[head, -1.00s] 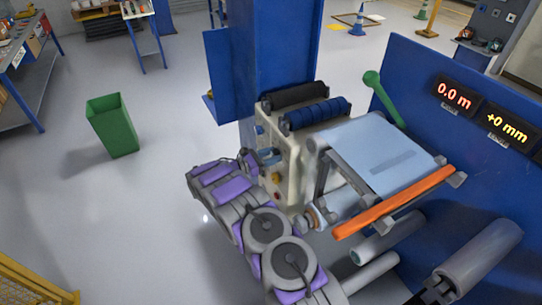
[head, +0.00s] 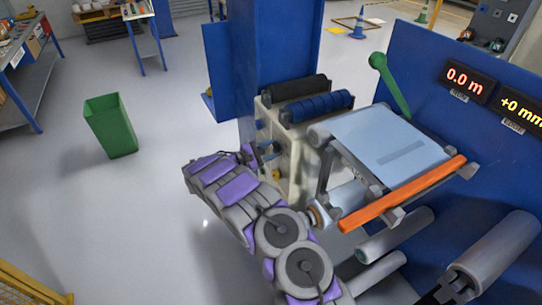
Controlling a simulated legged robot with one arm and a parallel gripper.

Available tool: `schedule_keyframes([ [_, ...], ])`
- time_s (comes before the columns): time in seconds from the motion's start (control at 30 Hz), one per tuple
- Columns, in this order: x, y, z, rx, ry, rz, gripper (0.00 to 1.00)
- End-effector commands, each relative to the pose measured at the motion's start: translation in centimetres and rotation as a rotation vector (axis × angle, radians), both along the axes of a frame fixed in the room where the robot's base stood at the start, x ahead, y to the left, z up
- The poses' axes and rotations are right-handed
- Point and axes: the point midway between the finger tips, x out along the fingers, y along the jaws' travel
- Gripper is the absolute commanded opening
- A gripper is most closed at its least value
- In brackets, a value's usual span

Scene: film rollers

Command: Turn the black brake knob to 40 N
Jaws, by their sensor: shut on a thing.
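My gripper (head: 266,152) is at the front face of the cream control panel (head: 294,160), at the left side of the film machine. It is shut on what appears to be the black brake knob, which is mostly hidden by the jaws and my arm. The knob's pointer and any newton scale are too small or covered to read. A blue part (head: 262,125) shows on the panel above my gripper, and a yellow part (head: 277,174) shows below it.
A black roller and a blue roller (head: 318,108) sit atop the panel. The film web (head: 385,145), an orange bar (head: 405,194) and a green lever (head: 390,84) are to the right. Displays (head: 468,84) read 0.0 m and +0 mm. A green bin (head: 110,126) stands left on open floor.

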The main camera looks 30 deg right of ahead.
Motion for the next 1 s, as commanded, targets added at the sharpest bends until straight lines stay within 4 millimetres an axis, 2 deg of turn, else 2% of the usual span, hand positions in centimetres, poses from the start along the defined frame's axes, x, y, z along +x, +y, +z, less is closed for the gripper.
schedule_keyframes([
  [1.0,0.15,-0.06,-0.17,0.035,-0.965,0.000,0.13],
])
